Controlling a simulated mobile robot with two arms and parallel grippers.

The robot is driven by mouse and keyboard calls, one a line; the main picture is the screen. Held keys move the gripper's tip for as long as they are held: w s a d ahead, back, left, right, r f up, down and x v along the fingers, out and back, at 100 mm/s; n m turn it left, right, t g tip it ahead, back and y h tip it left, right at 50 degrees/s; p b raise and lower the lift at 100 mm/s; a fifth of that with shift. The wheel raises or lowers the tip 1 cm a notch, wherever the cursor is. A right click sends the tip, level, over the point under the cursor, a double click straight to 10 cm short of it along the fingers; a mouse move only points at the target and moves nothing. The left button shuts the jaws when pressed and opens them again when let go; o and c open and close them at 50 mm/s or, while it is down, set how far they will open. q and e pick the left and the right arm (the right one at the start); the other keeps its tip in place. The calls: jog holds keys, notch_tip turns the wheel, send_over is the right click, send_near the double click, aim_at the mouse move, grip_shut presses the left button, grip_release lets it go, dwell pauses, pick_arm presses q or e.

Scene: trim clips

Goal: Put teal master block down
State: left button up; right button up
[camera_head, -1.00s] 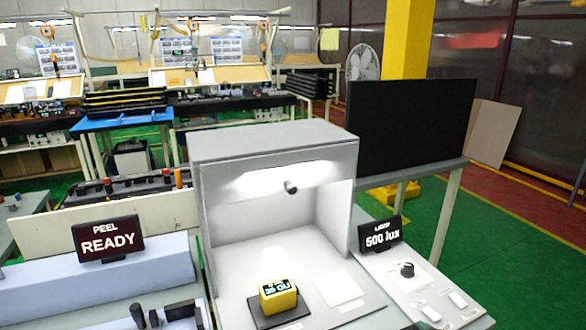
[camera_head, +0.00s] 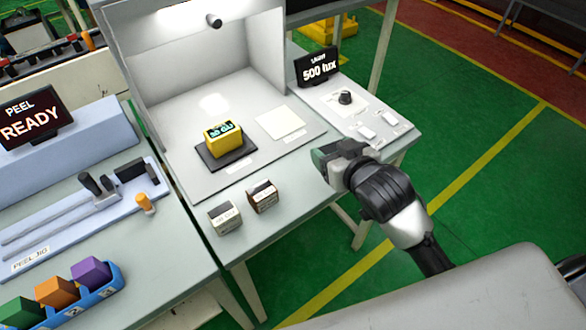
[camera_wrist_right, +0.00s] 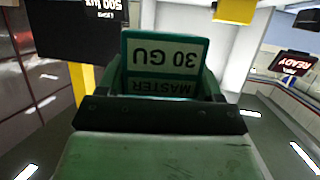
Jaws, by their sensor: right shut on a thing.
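The teal master block (camera_wrist_right: 165,60) is held in the jaws of my right gripper (camera_head: 332,160). In the right wrist view its label reads "MASTER" and "30 GU", upside down. In the head view only a small teal-green part shows at the jaw tips, and the rest is hidden by the gripper. The gripper is above the right part of the bench, in front of the light box and right of the white card (camera_head: 280,122). My left gripper is not in view.
A yellow block (camera_head: 223,141) sits on a dark pad (camera_head: 237,160) inside the light box. Two small labelled blocks, one pale (camera_head: 225,217) and one brown (camera_head: 262,196), stand on the front bench. The lux panel (camera_head: 375,118) is at right. A blue tray (camera_head: 103,293) holds coloured blocks at lower left.

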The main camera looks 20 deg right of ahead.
jog(key=shift+d+f+n+g+y, duration=0.15)
jog(key=shift+d+n+y, duration=0.5)
jog(key=shift+d, duration=0.4)
jog(key=shift+d+f+n+g+y, duration=0.15)
jog(key=shift+d+n+y, duration=0.3)
jog(key=shift+d+y, duration=0.45)
jog(key=shift+d, duration=0.15)
jog(key=w+a+f, duration=0.2)
jog(key=a, duration=0.1)
jog(key=w+a+f+p, duration=0.1)
jog(key=w+a+f, duration=0.1)
jog(key=a, duration=0.1)
jog(key=w+a+f, duration=0.2)
jog(key=a, duration=0.2)
jog(key=shift+f+p, duration=0.4)
jog(key=shift+f, duration=0.35)
notch_tip(320, 180, down, 2)
jog(key=shift+p, duration=0.65)
jog(key=shift+f, duration=0.5)
jog(key=shift+f, duration=0.1)
